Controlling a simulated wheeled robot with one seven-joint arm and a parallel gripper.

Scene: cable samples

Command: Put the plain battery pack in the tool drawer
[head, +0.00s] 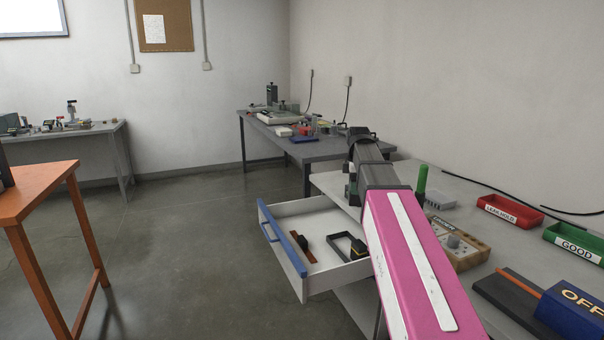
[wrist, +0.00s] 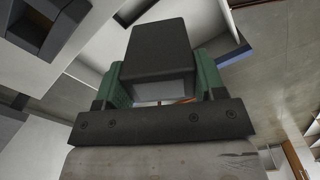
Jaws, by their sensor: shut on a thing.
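In the wrist view my gripper (wrist: 162,76) has its green fingers shut on a plain dark grey block, the battery pack (wrist: 158,42). In the head view my pink arm hides most of my gripper, and the held pack cannot be made out clearly. The tool drawer (head: 332,217) is pulled out, white inside with a blue front. It holds a reddish-brown strip with a black piece (head: 306,247), a black frame (head: 340,239) and a black-and-yellow item (head: 357,247). My gripper appears near the drawer's back edge; its height above it is unclear.
The grey bench (head: 459,187) right of the drawer carries a green upright cylinder (head: 421,182), a tan device (head: 458,243), a red bin (head: 509,210) and a green "GOOD" bin (head: 574,242). An orange table (head: 40,188) stands at left. The floor between is clear.

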